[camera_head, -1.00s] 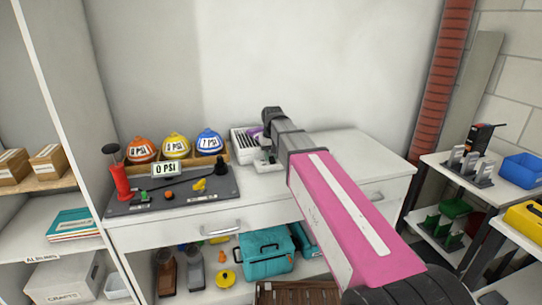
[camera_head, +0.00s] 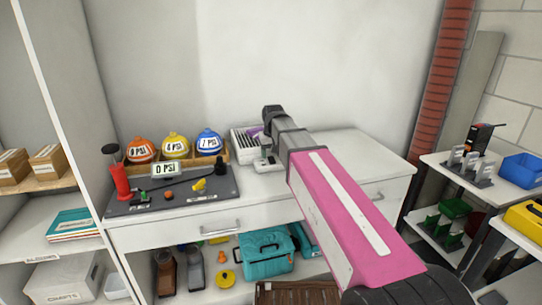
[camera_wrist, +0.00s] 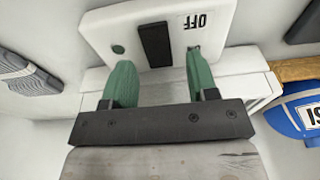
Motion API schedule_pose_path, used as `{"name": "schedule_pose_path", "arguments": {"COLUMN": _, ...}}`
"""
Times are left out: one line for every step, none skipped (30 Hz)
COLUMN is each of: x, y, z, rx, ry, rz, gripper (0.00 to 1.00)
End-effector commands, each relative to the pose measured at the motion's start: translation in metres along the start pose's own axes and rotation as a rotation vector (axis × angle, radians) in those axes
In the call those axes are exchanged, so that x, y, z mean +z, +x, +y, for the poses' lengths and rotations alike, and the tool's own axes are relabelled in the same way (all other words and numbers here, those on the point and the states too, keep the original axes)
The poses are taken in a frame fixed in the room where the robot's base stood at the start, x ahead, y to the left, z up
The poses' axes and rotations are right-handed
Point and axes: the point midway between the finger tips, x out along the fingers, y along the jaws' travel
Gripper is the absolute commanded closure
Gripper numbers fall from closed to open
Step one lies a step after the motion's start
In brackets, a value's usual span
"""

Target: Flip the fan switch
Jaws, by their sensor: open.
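A white panel (camera_wrist: 105,28) with a black rocker switch (camera_wrist: 155,42) fills the top of the wrist view. The word OFF is printed beside the switch, upside down in this view. My gripper (camera_wrist: 158,60) is open, with one green finger on each side of the switch and nothing held between them. I cannot tell whether the fingertips touch the panel. In the head view, a small white device (camera_head: 267,164) shows on the counter below my wrist, partly hidden by my arm. The fingers are not clear there.
A white slatted box (camera_head: 238,141) stands behind the device. To the left are orange, yellow and blue (camera_head: 209,141) gauge balls in a wooden tray, and a dark board (camera_head: 210,196) with a red pump (camera_head: 120,180). The counter's right side (camera_head: 345,150) is clear.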

Motion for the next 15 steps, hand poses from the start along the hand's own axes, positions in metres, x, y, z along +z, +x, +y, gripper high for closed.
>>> {"name": "schedule_pose_path", "arguments": {"x": 0.000, "y": -0.008, "z": 0.000, "rx": 0.000, "ry": 0.000, "rz": 0.002, "gripper": 0.47}}
{"name": "schedule_pose_path", "arguments": {"x": 0.000, "y": -0.012, "z": 0.000, "rx": 0.000, "ry": 0.000, "rz": 0.002, "gripper": 0.47}}
{"name": "schedule_pose_path", "arguments": {"x": 0.000, "y": -0.018, "z": 0.000, "rx": 0.000, "ry": 0.000, "rz": 0.002, "gripper": 0.47}}
{"name": "schedule_pose_path", "arguments": {"x": 0.000, "y": -0.023, "z": 0.000, "rx": 0.000, "ry": 0.000, "rz": 0.002, "gripper": 0.47}}
{"name": "schedule_pose_path", "arguments": {"x": 0.000, "y": -0.028, "z": 0.000, "rx": 0.000, "ry": 0.000, "rz": 0.002, "gripper": 0.47}}
{"name": "schedule_pose_path", "arguments": {"x": 0.000, "y": -0.035, "z": 0.000, "rx": 0.000, "ry": 0.000, "rz": 0.002, "gripper": 0.47}}
{"name": "schedule_pose_path", "arguments": {"x": 0.000, "y": -0.039, "z": 0.000, "rx": 0.000, "ry": 0.000, "rz": 0.002, "gripper": 0.47}}
{"name": "schedule_pose_path", "arguments": {"x": 0.000, "y": -0.044, "z": 0.000, "rx": 0.000, "ry": 0.000, "rz": 0.002, "gripper": 0.47}}
{"name": "schedule_pose_path", "arguments": {"x": 0.000, "y": -0.051, "z": 0.000, "rx": 0.000, "ry": 0.000, "rz": 0.002, "gripper": 0.47}}
{"name": "schedule_pose_path", "arguments": {"x": 0.000, "y": -0.056, "z": 0.000, "rx": 0.000, "ry": 0.000, "rz": 0.002, "gripper": 0.47}}
{"name": "schedule_pose_path", "arguments": {"x": 0.000, "y": -0.060, "z": 0.000, "rx": 0.000, "ry": 0.000, "rz": 0.002, "gripper": 0.47}}
{"name": "schedule_pose_path", "arguments": {"x": 0.000, "y": -0.065, "z": 0.000, "rx": 0.000, "ry": 0.000, "rz": 0.002, "gripper": 0.47}}
{"name": "schedule_pose_path", "arguments": {"x": 0.000, "y": -0.070, "z": 0.000, "rx": 0.000, "ry": 0.000, "rz": 0.002, "gripper": 0.47}}
{"name": "schedule_pose_path", "arguments": {"x": 0.000, "y": -0.073, "z": 0.000, "rx": 0.000, "ry": 0.000, "rz": 0.002, "gripper": 0.47}}
{"name": "schedule_pose_path", "arguments": {"x": 0.000, "y": -0.078, "z": 0.000, "rx": 0.000, "ry": 0.000, "rz": 0.001, "gripper": 0.47}}
